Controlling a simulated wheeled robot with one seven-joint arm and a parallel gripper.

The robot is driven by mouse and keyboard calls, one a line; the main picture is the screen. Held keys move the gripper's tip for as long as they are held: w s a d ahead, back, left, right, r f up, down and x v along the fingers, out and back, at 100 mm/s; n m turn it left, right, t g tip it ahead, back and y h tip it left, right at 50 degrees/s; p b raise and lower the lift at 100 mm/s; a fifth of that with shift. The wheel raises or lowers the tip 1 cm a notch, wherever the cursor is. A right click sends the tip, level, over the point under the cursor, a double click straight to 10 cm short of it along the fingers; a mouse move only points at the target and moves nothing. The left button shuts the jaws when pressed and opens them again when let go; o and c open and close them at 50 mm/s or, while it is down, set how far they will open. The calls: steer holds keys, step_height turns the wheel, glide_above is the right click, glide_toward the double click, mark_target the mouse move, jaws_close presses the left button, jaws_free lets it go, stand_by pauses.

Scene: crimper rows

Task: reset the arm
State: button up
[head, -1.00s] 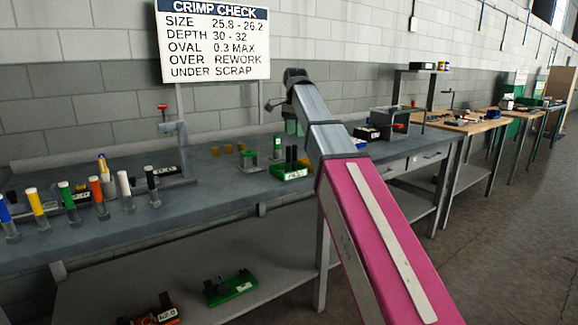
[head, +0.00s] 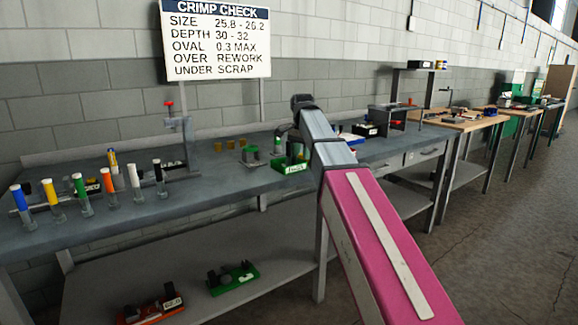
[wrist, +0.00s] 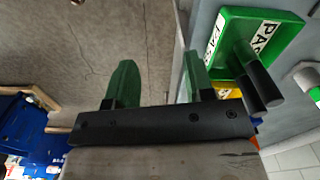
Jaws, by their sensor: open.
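My arm reaches out over the grey bench (head: 235,182) in the head view, its wrist end bent down beside the green tray. My gripper (wrist: 157,82) shows in the wrist view as two green fingers, open and apart, with nothing between them. In the head view the arm largely hides it. The green tray labelled PASS (wrist: 226,22) lies right of the fingers in the wrist view, with dark cylinders (wrist: 263,82) by it. The tray (head: 284,169) also shows in the head view.
A row of upright coloured-top cylinders, including a blue one (head: 19,198), stands on the left of the bench. A press-like stand (head: 188,140) is behind them. A green fixture (head: 233,279) and a red one (head: 150,309) are on the lower shelf. Open floor lies right.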

steer(key=s+d+f+n, duration=0.1)
steer(key=s+d+f, duration=0.15)
steer(key=f, duration=0.55)
steer(key=s+d+f+n, duration=0.2)
steer(key=d+f, duration=0.1)
steer(key=f, duration=0.6)
steer(key=s+d+f+n, duration=0.1)
steer(key=s+d+f, duration=0.2)
steer(key=f, duration=0.5)
steer(key=s+d+f+n, duration=0.2)
steer(key=s+d+f, duration=0.1)
steer(key=s+f, duration=0.3)
steer(key=s+d+f+n, duration=0.2)
steer(key=s+f, duration=0.5)
steer(key=f, duration=0.4)
steer(key=shift+d+n, duration=0.4)
